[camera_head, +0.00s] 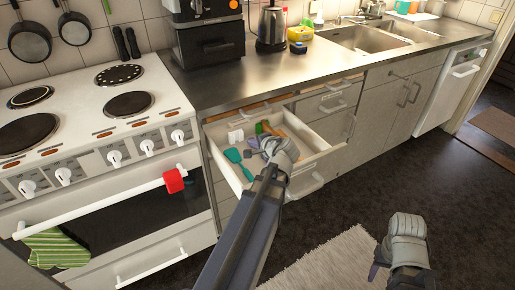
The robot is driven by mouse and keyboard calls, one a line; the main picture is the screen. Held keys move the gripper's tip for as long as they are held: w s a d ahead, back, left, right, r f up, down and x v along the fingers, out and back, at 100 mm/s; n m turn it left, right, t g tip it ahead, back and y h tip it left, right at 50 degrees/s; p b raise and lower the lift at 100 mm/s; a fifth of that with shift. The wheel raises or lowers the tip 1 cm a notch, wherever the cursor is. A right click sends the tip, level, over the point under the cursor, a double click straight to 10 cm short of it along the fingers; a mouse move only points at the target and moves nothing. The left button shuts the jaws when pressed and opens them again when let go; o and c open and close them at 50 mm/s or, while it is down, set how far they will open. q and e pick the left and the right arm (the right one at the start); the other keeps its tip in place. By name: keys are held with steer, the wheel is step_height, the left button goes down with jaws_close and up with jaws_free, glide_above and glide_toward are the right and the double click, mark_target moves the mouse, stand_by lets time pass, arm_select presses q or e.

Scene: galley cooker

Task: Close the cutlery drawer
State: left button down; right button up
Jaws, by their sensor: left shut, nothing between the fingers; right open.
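The cutlery drawer (240,186) is pulled out from under the counter, left of the sink cabinets. Its white inside shows a teal spatula (238,163), a green-handled tool and other utensils. My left gripper (281,150) is over the drawer's front part, in front of some utensils; it is shut and empty. Its forearm crosses in front of the drawer front, so part of the front is hidden. I cannot tell whether the gripper touches the drawer. My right gripper (406,242) is open and empty, low over the dark floor, away from the drawer.
A white cooker (120,150) with a red item and a green striped cloth on its oven rail stands left of the drawer. A kettle (271,28) and sponges are on the steel counter. A pale rug (330,262) lies below.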

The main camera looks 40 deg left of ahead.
mark_target(238, 129)
arm_select(q)
steer(key=b+x, duration=0.1)
steer(key=x, duration=0.3)
steer(key=shift+d+f, duration=0.1)
steer(key=shift+f, duration=0.05)
steer(key=shift+w+a+r, duration=0.15)
steer(key=shift+w+a, duration=0.05)
steer(key=shift+a, duration=0.35)
steer(key=shift+w+a+r, duration=0.1)
steer(key=shift+w+a, duration=0.15)
steer(key=shift+a, duration=0.3)
steer(key=shift+w+a, duration=0.25)
steer(key=shift+a, duration=0.45)
arm_select(e)
steer(key=shift+f, duration=0.9)
arm_select(q)
steer(key=a, duration=0.1)
steer(key=w+a, duration=0.1)
steer(key=a, duration=0.1)
steer(key=w+a, duration=0.1)
steer(key=shift+a, duration=0.4)
steer(key=shift+s+d, duration=0.1)
